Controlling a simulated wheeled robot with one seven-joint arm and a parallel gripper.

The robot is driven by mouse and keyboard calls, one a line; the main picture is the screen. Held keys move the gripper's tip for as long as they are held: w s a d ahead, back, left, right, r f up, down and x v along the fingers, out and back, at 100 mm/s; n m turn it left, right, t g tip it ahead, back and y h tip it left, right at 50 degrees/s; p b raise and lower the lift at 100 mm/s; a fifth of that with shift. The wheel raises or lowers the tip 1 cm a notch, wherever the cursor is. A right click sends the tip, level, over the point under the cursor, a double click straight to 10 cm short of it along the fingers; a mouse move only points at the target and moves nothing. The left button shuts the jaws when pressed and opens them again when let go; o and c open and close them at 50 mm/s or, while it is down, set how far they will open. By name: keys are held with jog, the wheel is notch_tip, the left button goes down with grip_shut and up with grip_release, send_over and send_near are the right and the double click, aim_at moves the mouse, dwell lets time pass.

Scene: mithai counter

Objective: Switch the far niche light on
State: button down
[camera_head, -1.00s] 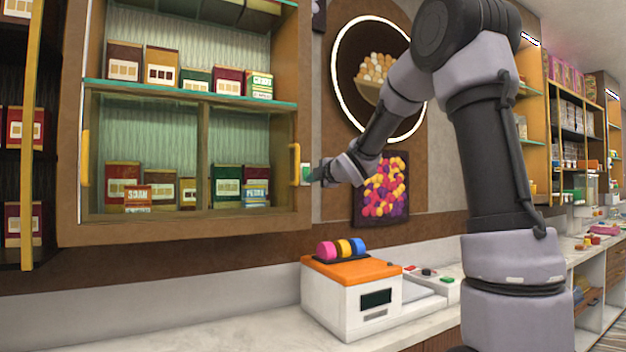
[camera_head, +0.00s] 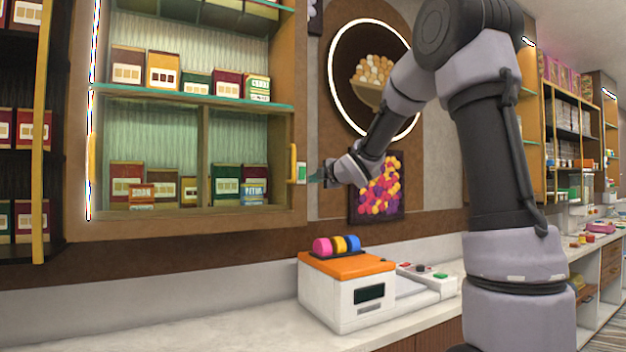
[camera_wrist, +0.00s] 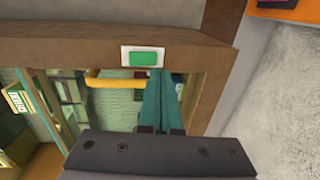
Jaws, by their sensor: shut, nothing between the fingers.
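The niche (camera_head: 205,106) is a wooden wall cabinet with green glass shelves. A bright white light strip (camera_head: 92,120) glows down its left inner edge. The switch (camera_head: 301,172) is a white plate with a green rocker on the niche's right frame; it also shows in the wrist view (camera_wrist: 143,57). My gripper (camera_head: 313,177) is just right of the switch, apart from it by a small gap. In the wrist view its teal fingers (camera_wrist: 161,84) are together and empty, with their tips just beside the plate.
Coloured boxes (camera_head: 163,71) stand on the niche shelves. A yellow handle (camera_head: 294,160) is close left of the switch. Below stands a white and orange machine (camera_head: 347,290) on the counter (camera_head: 200,320). A framed picture (camera_head: 378,190) hangs behind my wrist.

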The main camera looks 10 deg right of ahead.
jog(key=s+d+f, duration=0.1)
jog(key=s+d, duration=0.1)
jog(key=s, duration=0.6)
jog(key=shift+s+d+f, duration=0.15)
jog(key=shift+d, duration=0.25)
jog(key=s+d+f+m+g+h, duration=0.25)
jog(key=s+d+m+h, duration=0.4)
jog(key=s+m, duration=0.75)
jog(key=s+a+f+m+g+y, duration=0.1)
jog(key=s+a+f+m+g, duration=0.1)
jog(key=s+m, duration=0.3)
jog(key=s+a+f+m+g+y, duration=0.1)
jog(key=s+f+m+g, duration=0.3)
jog(key=s, duration=0.8)
jog(key=m+y, duration=0.1)
jog(key=m, duration=0.1)
jog(key=shift+a+f+m, duration=0.3)
jog(key=shift+a, duration=0.1)
